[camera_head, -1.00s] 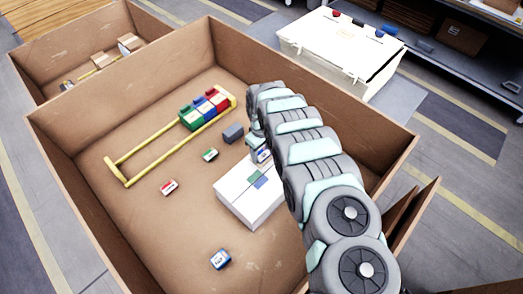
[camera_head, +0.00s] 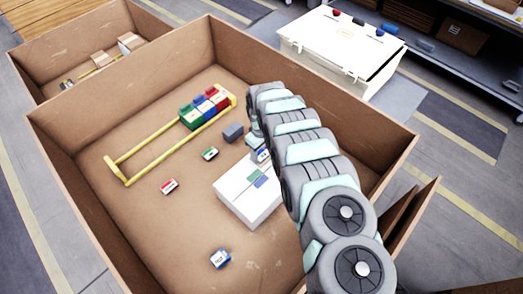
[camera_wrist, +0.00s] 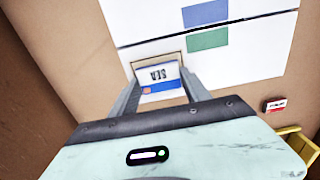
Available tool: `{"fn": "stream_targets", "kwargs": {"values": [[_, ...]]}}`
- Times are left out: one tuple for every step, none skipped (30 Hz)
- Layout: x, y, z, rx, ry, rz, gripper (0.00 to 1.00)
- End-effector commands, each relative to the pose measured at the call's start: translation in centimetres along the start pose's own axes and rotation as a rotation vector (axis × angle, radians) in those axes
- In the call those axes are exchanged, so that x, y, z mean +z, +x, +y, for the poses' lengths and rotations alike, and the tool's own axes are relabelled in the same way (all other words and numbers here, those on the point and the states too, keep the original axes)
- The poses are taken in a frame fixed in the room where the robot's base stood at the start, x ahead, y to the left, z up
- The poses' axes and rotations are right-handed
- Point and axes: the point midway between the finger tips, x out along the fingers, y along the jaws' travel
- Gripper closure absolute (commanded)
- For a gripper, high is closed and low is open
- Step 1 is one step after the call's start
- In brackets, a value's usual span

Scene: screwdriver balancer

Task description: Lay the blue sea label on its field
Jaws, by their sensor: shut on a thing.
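The sea label (camera_wrist: 158,78), white with a blue strip and the word SEA, is between the two fingers of my gripper (camera_wrist: 163,92) in the wrist view. My gripper is shut on it. The white box (camera_wrist: 235,50) is just beyond the label, with a blue patch (camera_wrist: 205,13) and a green patch (camera_wrist: 207,40) on its top. In the head view my gripper (camera_head: 258,148) is at the far end of the white box (camera_head: 240,198), largely hidden by my arm. I cannot tell whether the label touches the box.
A red label (camera_head: 169,186), a green label (camera_head: 210,154), another blue label (camera_head: 220,259) and a grey-blue block (camera_head: 233,133) lie on the carton floor. A yellow frame (camera_head: 140,155) holds coloured blocks (camera_head: 204,107). Tall carton walls (camera_head: 330,95) surround everything.

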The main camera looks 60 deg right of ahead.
Motion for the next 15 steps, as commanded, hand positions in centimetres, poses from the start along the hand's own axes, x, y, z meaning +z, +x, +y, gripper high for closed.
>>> {"fn": "stream_targets", "kwargs": {"values": [[0.0,0.05,0.01,0.0,0.0,0.0,0.93],[0.01,0.07,0.02,0.0,0.0,0.0,0.93],[0.02,0.08,0.03,0.0,0.0,0.0,0.93],[0.03,0.08,0.03,0.0,0.0,0.0,0.93],[0.03,0.08,0.03,0.0,0.0,0.0,0.93],[0.03,0.07,0.03,0.0,0.0,0.0,0.93],[0.03,0.07,0.03,0.0,0.0,0.0,0.93],[0.03,0.07,0.03,0.0,0.0,0.0,0.93],[0.03,0.08,0.02,0.0,0.0,0.0,0.43],[0.04,0.09,0.02,0.0,0.0,-0.001,0.4],[0.04,0.09,0.02,0.0,0.0,-0.001,0.38],[0.04,0.09,0.02,0.0,0.0,-0.001,0.34],[0.04,0.09,0.02,0.0,0.0,-0.001,0.32],[0.04,0.09,0.02,0.0,0.0,-0.001,0.29],[0.04,0.09,0.02,0.0,0.0,-0.001,0.26]]}}
